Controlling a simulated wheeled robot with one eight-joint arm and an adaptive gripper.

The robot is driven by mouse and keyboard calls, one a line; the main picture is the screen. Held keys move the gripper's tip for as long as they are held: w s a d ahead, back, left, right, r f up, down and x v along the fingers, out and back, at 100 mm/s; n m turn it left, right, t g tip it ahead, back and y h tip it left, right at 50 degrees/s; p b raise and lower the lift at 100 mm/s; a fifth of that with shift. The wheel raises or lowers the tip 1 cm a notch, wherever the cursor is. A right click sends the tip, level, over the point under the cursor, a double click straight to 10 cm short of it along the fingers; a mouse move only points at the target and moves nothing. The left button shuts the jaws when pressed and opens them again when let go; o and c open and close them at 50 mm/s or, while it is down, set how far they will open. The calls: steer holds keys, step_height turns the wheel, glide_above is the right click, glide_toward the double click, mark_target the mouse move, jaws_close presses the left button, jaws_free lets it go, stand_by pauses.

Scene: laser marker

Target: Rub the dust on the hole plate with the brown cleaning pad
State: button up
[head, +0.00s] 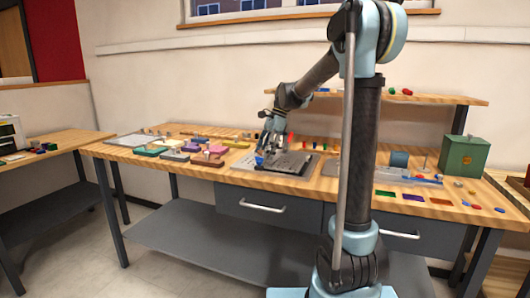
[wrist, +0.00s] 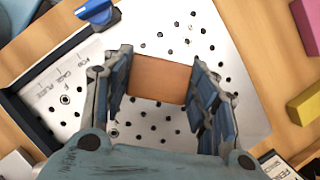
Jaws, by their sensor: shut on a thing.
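My gripper (wrist: 160,85) is shut on the brown cleaning pad (wrist: 157,80), which sits between its two fingers in the wrist view. The pad is over the pale hole plate (wrist: 215,45), a plate with many dark round holes. I cannot tell whether the pad touches the plate. In the head view my gripper (head: 270,145) is low over the plate (head: 290,165) on the workbench, and the pad is too small to make out. Dust on the plate cannot be told apart from the holes. My gripper hides part of the plate.
A blue knob (wrist: 95,12) stands at the plate's upper left edge. A pink block (wrist: 309,25) and a yellow block (wrist: 305,104) lie to the right in the wrist view. Several coloured blocks lie left of the plate on the bench; a green box (head: 464,156) stands at its right.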

steer(key=shift+f, duration=0.6)
stand_by(0.3)
